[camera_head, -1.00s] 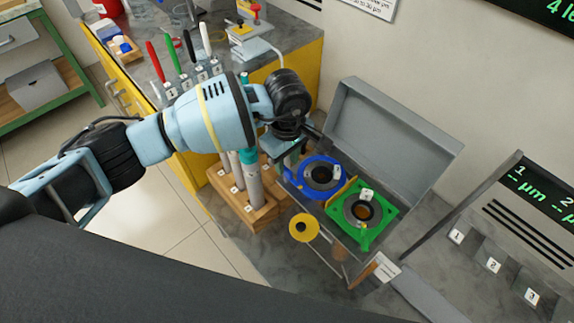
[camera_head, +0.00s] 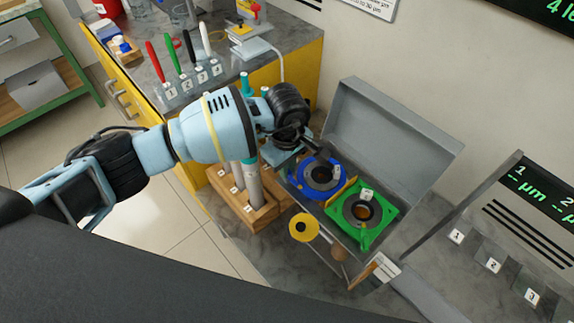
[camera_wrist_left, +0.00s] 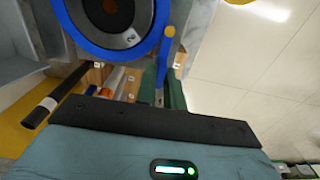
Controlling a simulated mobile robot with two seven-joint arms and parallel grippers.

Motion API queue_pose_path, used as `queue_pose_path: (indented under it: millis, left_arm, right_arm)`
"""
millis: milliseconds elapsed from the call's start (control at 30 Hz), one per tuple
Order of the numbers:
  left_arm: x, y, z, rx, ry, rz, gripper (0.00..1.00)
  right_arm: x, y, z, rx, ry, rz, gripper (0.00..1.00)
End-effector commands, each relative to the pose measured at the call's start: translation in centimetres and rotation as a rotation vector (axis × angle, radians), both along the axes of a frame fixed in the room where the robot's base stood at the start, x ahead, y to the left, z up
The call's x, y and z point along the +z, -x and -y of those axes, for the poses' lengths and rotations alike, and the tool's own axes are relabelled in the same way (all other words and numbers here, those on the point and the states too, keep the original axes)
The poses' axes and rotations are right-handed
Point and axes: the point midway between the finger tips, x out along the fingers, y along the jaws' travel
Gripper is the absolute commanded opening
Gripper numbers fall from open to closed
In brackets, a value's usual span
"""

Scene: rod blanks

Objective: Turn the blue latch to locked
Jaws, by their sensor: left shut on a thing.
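The blue latch (camera_wrist_left: 163,62) is a narrow blue bar beside a blue ring fixture (camera_wrist_left: 84,43) in my left wrist view. In the head view, the blue ring fixture (camera_head: 306,188) sits in an open grey case, around a dark centre. My left gripper (camera_wrist_left: 160,92) is shut on the blue latch at the ring's edge; its fingers partly hide the bar. In the head view, my left gripper (camera_head: 318,160) is over the back part of the blue fixture and hides some of it. My right gripper is not in view.
A green square fixture (camera_head: 384,222) sits beside the blue one in the grey case (camera_head: 392,125), whose lid stands open behind. A yellow disc (camera_head: 304,227) is at the case's front. A wooden rod stand (camera_head: 236,212) is left of it, close under my left arm.

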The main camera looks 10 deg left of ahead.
Motion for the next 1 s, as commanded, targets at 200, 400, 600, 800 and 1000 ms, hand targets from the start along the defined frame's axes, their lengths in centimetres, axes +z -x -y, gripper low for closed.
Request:
queue_pose_path:
  millis: [200,400,600,800,1000]
  left_arm:
    - [0.1,0.0,0.0,0.030,-0.001,0.001,0.00]
    - [0.2,-0.1,0.0,0.128,0.000,0.001,0.00]
    - [0.3,-0.1,0.0,0.292,0.000,0.001,0.00]
    - [0.3,-0.1,0.0,0.475,-0.001,0.003,0.00]
    - [0.4,-0.1,0.0,0.641,0.001,0.004,0.00]
  right_arm:
    - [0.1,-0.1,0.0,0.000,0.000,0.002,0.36]
    - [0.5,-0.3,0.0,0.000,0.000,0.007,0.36]
    - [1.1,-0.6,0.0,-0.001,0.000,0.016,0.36]
    - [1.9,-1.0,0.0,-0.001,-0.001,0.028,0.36]
    - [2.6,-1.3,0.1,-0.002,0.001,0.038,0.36]
